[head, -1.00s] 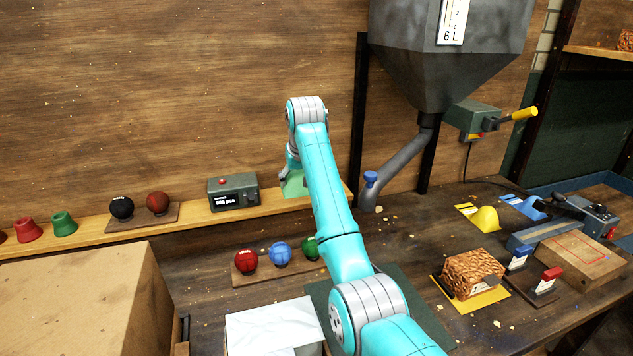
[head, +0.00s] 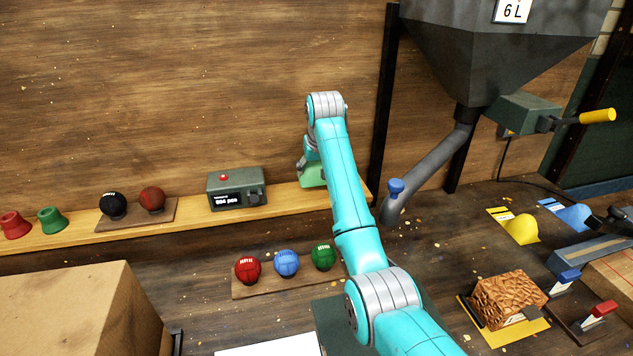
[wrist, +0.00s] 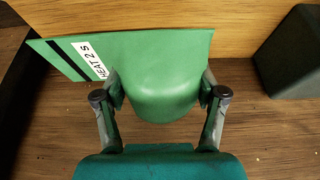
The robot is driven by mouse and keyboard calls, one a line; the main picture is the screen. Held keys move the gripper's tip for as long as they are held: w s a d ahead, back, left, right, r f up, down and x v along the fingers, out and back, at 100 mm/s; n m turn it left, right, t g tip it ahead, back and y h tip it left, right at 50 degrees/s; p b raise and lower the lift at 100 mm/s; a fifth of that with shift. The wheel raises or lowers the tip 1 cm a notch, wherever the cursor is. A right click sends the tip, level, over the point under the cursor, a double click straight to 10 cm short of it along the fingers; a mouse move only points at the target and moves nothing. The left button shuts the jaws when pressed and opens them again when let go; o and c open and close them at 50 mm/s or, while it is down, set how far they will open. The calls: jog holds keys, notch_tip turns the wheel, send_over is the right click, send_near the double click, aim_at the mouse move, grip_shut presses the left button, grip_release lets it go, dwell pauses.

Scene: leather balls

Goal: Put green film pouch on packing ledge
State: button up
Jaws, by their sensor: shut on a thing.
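The green film pouch shows at the far end of my arm in the head view (head: 313,175). In the wrist view the pouch (wrist: 165,85) has a rounded bulge and a flat flap with a white "HEAT 2 S" label and a black stripe. My gripper (wrist: 160,95) is shut on the bulge, one finger on each side. The packing ledge (head: 285,197) is the light wooden shelf along the back wall. The pouch is at the ledge's right part, right of the counter box. I cannot tell whether it touches the ledge. My arm hides part of the ledge.
Red, blue and green balls (head: 286,263) sit on a board below. A grey chute (head: 430,170) and a dark post (head: 384,110) stand to the right.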

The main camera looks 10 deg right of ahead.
aim_at(315, 181)
jog(key=shift+f, duration=1.9)
jog(key=shift+f, duration=0.1)
jog(key=o, duration=1.4)
jog(key=v, duration=1.2)
